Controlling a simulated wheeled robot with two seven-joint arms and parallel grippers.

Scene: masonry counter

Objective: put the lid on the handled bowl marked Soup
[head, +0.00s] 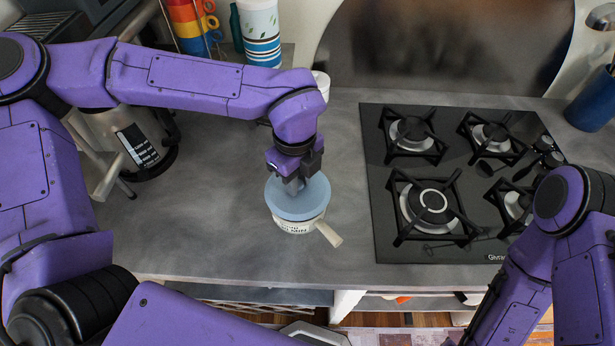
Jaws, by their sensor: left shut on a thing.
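The light blue round lid (298,203) is at the middle of the counter, directly over the handled bowl. My left gripper (293,184) points down and is shut on the lid from above, at its centre. The cream handled bowl (288,227) stands upright on the counter with its handle (329,235) toward the lower right. Dark lettering shows on its front but is too small to read surely. The lid hides the bowl's opening and rim; I cannot tell whether it rests on the rim or hovers just above. My right arm is at the lower right, its gripper out of view.
A black gas hob (379,205) lies to the right. A coffee machine with a metal jug (135,140) stands at the left. Stacked coloured cups (188,28) and a striped canister (261,35) stand at the back. The grey counter (220,235) around the bowl is clear.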

